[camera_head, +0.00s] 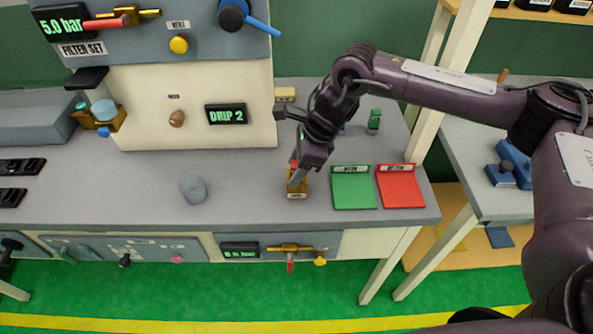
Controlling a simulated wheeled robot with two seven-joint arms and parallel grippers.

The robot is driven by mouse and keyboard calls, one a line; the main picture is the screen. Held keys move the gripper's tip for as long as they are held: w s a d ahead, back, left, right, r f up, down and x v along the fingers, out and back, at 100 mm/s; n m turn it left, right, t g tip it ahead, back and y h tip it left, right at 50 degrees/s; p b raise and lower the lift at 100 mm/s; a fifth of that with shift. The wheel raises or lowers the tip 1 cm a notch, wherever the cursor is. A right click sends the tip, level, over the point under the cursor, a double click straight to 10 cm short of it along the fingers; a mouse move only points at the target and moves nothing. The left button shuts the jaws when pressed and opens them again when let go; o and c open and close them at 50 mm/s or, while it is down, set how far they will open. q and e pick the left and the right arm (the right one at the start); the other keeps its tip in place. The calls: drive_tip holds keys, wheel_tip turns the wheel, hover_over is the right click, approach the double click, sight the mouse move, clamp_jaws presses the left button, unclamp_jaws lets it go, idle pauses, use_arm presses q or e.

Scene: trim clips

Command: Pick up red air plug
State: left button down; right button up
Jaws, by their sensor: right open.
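My right gripper (299,180) reaches down from the right to the grey bench, just above a small brass-brown block (297,194). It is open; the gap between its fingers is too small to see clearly. A small red patch (294,164) shows beside the fingers. I cannot tell whether it is the red air plug or a part of the gripper. No other thing is clearly a red air plug, and the gripper may hide part of it. My left gripper is not in view.
A green mat (353,187) and a red mat (401,186) lie right of the block. A grey cylinder (193,189) stands to the left. A panel (190,105) with a display rises behind. The bench between cylinder and block is clear.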

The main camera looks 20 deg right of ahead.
clamp_jaws()
drive_tip(key=shift+r, duration=0.1)
wheel_tip(320, 180, up, 10)
drive_tip(key=shift+r+b, duration=0.15)
drive_tip(key=shift+b, duration=1.05)
wheel_tip(320, 180, up, 10)
drive_tip(key=p, duration=0.1)
drive_tip(key=shift+f+p, duration=0.2)
drive_tip(key=shift+p, duration=0.2)
